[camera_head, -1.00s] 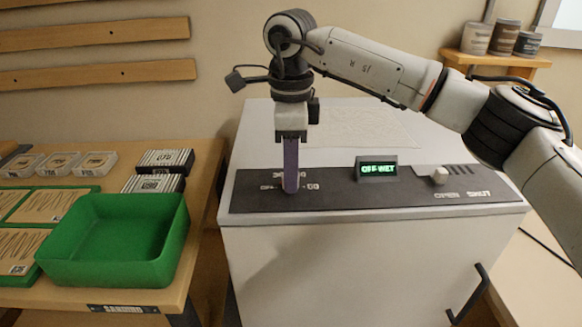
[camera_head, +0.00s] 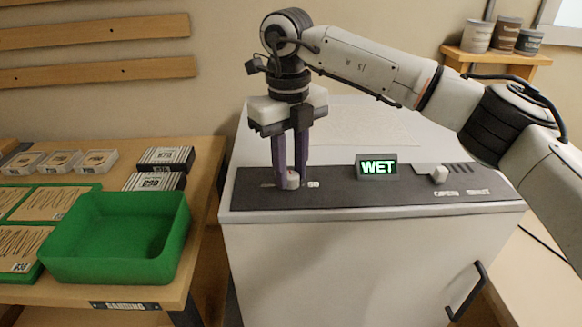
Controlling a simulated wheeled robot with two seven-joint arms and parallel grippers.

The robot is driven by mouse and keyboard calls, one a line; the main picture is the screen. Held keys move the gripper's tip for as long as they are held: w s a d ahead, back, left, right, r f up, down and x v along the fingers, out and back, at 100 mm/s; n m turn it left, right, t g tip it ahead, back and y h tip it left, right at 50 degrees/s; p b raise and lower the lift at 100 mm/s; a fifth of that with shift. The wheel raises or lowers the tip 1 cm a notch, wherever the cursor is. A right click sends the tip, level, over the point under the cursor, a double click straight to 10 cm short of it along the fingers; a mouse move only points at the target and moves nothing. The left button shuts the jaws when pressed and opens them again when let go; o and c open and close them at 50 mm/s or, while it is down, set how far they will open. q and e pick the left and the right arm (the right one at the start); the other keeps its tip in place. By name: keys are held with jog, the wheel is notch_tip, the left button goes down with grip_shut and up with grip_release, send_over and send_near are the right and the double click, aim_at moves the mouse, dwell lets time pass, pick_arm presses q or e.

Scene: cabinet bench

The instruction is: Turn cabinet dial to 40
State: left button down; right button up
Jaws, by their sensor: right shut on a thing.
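The cabinet (camera_head: 350,250) is a white box with a dark control strip (camera_head: 340,182) along the front of its top. The dial (camera_head: 293,180) is a small pale knob with a reddish mark near the strip's left end. My right gripper (camera_head: 291,178) points straight down, its two purple fingers on either side of the dial and shut on it. The fingers and gripper hide much of the dial's scale; a number, perhaps 50, shows to its right. A small display (camera_head: 377,167) reads "WET" in green. My left gripper is not in view.
A pale slider knob (camera_head: 439,174) sits at the strip's right, above printed words. A black handle (camera_head: 467,293) is on the cabinet front. A green bin (camera_head: 120,270) and labelled boxes (camera_head: 158,181) stand on the wooden bench at left. Cans (camera_head: 504,35) stand on a wall shelf.

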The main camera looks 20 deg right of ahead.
aim_at(289, 175)
jog(key=m, duration=0.7)
jog(key=shift+r, duration=0.1)
jog(key=shift+w, duration=0.1)
dwell(0.4)
jog(key=o, duration=1)
jog(key=shift+o, duration=0.2)
notch_tip(289, 175, up, 10)
jog(key=shift+a+r, duration=0.15)
